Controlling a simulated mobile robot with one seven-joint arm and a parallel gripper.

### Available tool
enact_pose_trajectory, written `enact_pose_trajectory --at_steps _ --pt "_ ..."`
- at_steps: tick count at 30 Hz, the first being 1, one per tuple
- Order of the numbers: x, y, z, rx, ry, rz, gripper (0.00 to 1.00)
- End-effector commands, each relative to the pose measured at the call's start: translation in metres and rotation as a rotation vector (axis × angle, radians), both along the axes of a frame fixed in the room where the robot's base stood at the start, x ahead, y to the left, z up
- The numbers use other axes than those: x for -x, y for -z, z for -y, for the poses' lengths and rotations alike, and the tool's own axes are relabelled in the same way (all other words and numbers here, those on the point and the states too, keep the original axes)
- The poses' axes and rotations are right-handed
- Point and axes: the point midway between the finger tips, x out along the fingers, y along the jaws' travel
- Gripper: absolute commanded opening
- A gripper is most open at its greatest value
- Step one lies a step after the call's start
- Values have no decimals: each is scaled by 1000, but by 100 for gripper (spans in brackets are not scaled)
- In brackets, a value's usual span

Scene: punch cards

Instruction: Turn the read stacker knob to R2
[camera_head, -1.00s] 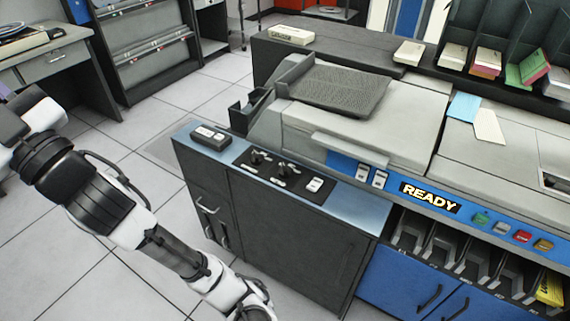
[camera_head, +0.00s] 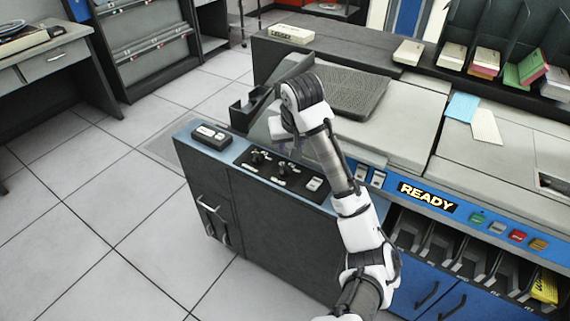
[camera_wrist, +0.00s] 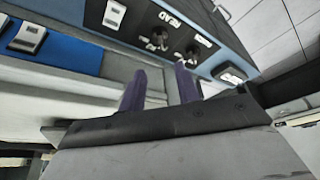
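Two black knobs sit on a dark panel (camera_head: 313,195) set into the blue counter top. In the head view they are a left knob (camera_head: 257,157) and a right knob (camera_head: 284,168), each with small white labels.
White rocker switches (camera_head: 314,184) sit at the panel's right end. A small dark switch box (camera_head: 211,136) stands on the counter's left end. The grey machine housing (camera_head: 385,130) rises behind the panel, with a lit READY sign (camera_head: 427,197) to the right.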

Motion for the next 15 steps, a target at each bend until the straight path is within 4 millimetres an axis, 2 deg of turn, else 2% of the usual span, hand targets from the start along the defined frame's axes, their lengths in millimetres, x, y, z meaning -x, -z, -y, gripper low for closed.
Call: enact_pose_trajectory --at_steps 9,15 --pt "-21 63 -9 -6 -5 -1 33" --pt "-36 92 -11 -2 -2 -2 33"
